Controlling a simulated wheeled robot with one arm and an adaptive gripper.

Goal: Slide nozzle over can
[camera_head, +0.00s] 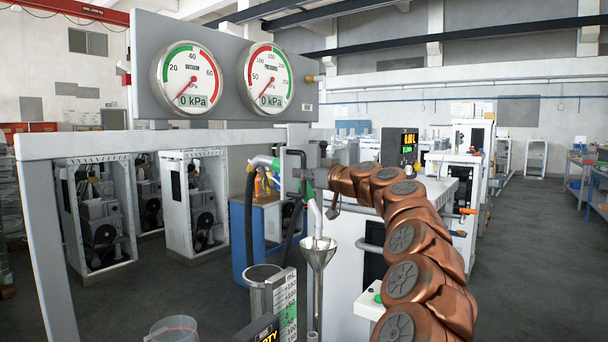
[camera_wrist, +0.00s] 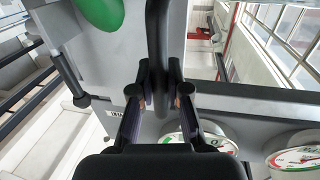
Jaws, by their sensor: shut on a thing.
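The metal can (camera_head: 264,292) is an open grey cylinder standing low, left of centre, in the head view. A nozzle with green parts and a silver spout (camera_head: 316,217) hangs to its right, with the spout pointing down above a metal funnel (camera_head: 318,250). My gripper (camera_head: 308,178) is at the grey block above the spout. In the wrist view my gripper (camera_wrist: 159,90) is shut on a dark upright bar (camera_wrist: 157,40), seemingly the nozzle's handle. A green rounded part (camera_wrist: 100,10) shows beside it. The exact contact is partly hidden by the fingers.
A grey panel with two gauges (camera_head: 187,80) tops the white frame (camera_head: 75,146). A black hose (camera_head: 250,225) hangs left of the nozzle. A measuring scale (camera_head: 286,305) stands right of the can, and a clear jug (camera_head: 174,330) is lower left.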

